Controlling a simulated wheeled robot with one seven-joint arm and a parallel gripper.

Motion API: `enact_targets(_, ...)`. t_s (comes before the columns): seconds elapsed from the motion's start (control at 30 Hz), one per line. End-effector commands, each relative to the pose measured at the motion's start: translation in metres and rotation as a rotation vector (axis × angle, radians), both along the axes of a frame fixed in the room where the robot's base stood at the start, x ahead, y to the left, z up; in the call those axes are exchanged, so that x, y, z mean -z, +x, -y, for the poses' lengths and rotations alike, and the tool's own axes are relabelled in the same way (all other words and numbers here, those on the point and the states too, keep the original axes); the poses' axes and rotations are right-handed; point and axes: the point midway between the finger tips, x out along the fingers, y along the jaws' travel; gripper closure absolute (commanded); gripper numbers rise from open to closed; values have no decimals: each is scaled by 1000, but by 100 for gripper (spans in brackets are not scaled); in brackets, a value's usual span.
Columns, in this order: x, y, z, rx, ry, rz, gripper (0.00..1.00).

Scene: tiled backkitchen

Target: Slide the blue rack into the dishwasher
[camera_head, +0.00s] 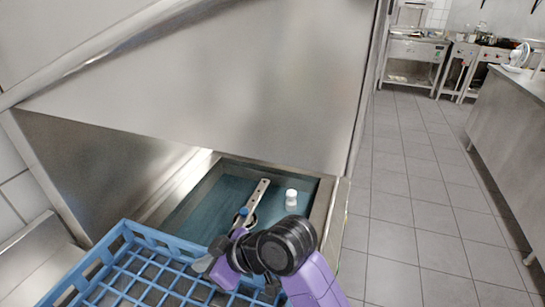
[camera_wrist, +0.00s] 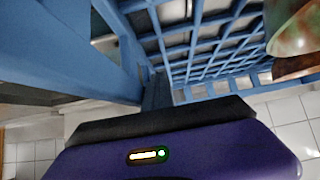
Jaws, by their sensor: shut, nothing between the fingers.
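The blue rack (camera_head: 152,262) is an open lattice crate at the lower left of the head view, in front of the dishwasher opening. Its bars fill much of the wrist view (camera_wrist: 215,45). The dishwasher (camera_head: 225,85) is a steel machine, open at the front, with a basin, a metal spray arm (camera_head: 257,202) and a white knob-like part (camera_head: 291,197) inside. My gripper (camera_head: 205,266), purple and black, is shut and empty. It is at the rack's right part, close to its bars; whether it touches them I cannot tell.
A brown-green rounded item (camera_wrist: 292,28) shows at the wrist view's upper right. A steel ledge (camera_head: 38,258) lies left of the rack. Tiled floor (camera_head: 410,215) is clear to the right, with a steel counter (camera_head: 510,120) beyond it.

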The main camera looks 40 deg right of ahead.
Motion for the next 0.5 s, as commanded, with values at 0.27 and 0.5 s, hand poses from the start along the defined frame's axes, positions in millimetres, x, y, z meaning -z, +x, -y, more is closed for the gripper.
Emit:
enact_targets(0.27, 1, 17, 27, 7, -2, 1, 100)
enact_targets(0.5, 1, 30, 47, 7, -3, 3, 100)
